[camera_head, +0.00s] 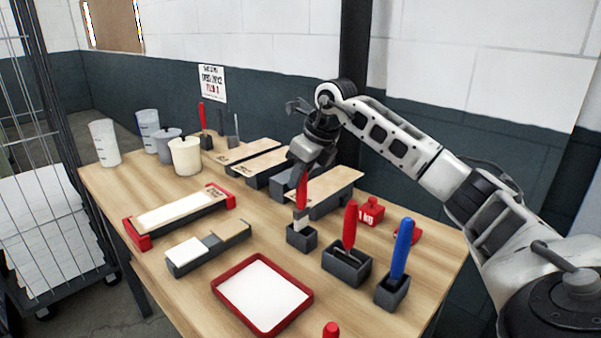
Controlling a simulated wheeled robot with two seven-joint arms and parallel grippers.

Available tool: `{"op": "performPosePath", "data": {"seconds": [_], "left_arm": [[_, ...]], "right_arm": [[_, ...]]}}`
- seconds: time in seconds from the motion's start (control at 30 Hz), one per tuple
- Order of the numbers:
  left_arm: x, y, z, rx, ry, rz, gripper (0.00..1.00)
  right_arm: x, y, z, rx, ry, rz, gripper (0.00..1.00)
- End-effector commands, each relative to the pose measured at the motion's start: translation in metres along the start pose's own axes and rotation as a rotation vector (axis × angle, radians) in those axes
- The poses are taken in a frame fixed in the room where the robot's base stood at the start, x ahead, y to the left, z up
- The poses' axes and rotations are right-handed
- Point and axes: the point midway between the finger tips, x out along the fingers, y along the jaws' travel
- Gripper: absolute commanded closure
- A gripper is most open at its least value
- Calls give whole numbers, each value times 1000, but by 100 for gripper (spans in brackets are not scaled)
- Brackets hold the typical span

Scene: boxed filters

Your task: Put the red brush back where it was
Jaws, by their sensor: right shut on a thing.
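A red-handled brush (302,191) is held upright in my right gripper (304,168), which is shut on the top of its handle. The brush's pale lower end (300,222) is at the mouth of a small dark holder (301,241); I cannot tell whether it is inside or just above. Another red-handled tool (350,224) stands in a wider dark holder (346,267) to the right. A blue-handled tool (403,247) stands in a dark holder (392,293). My left gripper is not in view.
A red-rimmed white tray (218,291) lies at the front. Dark blocks with wooden tops (335,187) stand behind the brush. Pale containers (185,156) stand at the far left. Bare wood (255,215) lies left of the small holder.

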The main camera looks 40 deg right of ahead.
Motion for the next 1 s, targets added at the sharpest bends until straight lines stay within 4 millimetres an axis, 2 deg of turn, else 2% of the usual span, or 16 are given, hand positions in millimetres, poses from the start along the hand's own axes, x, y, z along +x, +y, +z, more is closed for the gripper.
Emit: {"op": "performPosePath", "data": {"seconds": [0.07, 0.1, 0.13, 0.17, 0.43, 0.57, 0.73, 1.0], "left_arm": [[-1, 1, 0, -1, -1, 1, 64], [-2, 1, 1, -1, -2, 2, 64], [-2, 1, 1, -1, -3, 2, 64], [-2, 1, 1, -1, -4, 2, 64], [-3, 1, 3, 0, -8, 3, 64], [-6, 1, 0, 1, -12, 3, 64], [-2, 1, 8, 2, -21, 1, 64], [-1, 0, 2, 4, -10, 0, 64]], "right_arm": [[0, 0, 0, 0, -1, 0, 100], [0, 0, 0, 0, 0, 0, 66], [0, 0, 0, 0, 0, 0, 57], [0, 0, 0, 0, 0, 0, 55], [-1, 0, 1, 0, -1, 0, 55], [-12, 0, 6, 0, -3, 0, 55], [-42, -1, 6, -2, -6, -4, 55], [-102, 0, 6, 0, -5, -3, 55]]}}
